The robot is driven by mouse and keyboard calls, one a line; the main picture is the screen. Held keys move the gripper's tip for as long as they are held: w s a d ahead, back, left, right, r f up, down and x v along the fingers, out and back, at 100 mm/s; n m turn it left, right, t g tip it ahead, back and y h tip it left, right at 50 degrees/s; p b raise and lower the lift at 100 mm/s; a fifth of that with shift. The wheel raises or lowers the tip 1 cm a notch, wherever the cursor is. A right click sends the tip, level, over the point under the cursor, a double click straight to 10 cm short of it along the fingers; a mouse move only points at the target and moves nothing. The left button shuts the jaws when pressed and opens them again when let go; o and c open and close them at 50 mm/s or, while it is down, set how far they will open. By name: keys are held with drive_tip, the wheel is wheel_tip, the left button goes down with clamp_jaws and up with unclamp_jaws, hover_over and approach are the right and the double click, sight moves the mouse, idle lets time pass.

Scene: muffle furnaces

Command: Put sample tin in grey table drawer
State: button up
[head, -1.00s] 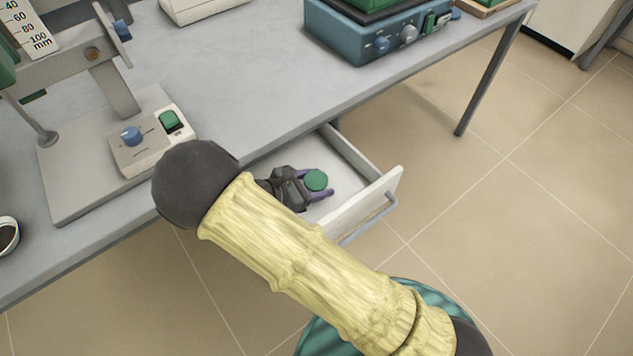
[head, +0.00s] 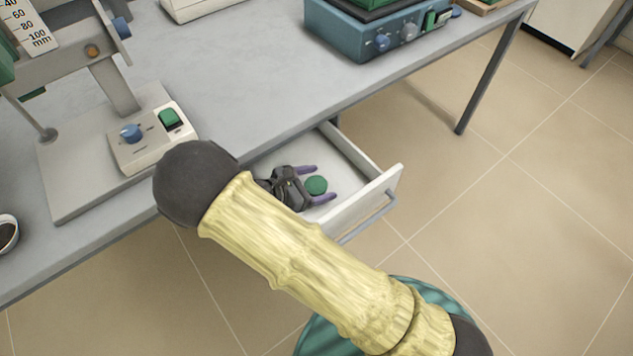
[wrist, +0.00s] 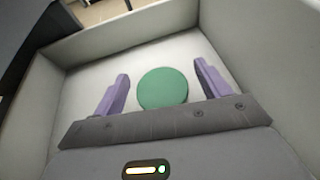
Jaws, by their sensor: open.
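The sample tin (head: 316,185) shows as a round green lid inside the open table drawer (head: 372,199). In the wrist view the tin (wrist: 163,88) lies on the pale drawer floor (wrist: 85,82), between my gripper's two purple fingers. My gripper (head: 321,184) is inside the drawer, with its fingers spread on either side of the tin. In the wrist view my gripper (wrist: 162,88) is open, with a gap between the tin and each finger. The tin's side is mostly hidden from above.
The grey table (head: 240,85) stands over the drawer's back part. A device with a blue knob (head: 150,138) and a blue unit (head: 365,35) stand on it. The drawer walls (wrist: 255,50) rise close around my gripper.

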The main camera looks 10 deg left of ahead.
drive_tip(key=shift+r, duration=0.45)
drive_tip(key=p+v, duration=0.1)
drive_tip(key=v, duration=0.6)
drive_tip(key=shift+s+a+r, duration=0.15)
drive_tip(key=shift+s+r, duration=0.05)
drive_tip(key=shift+r, duration=0.05)
idle(0.9)
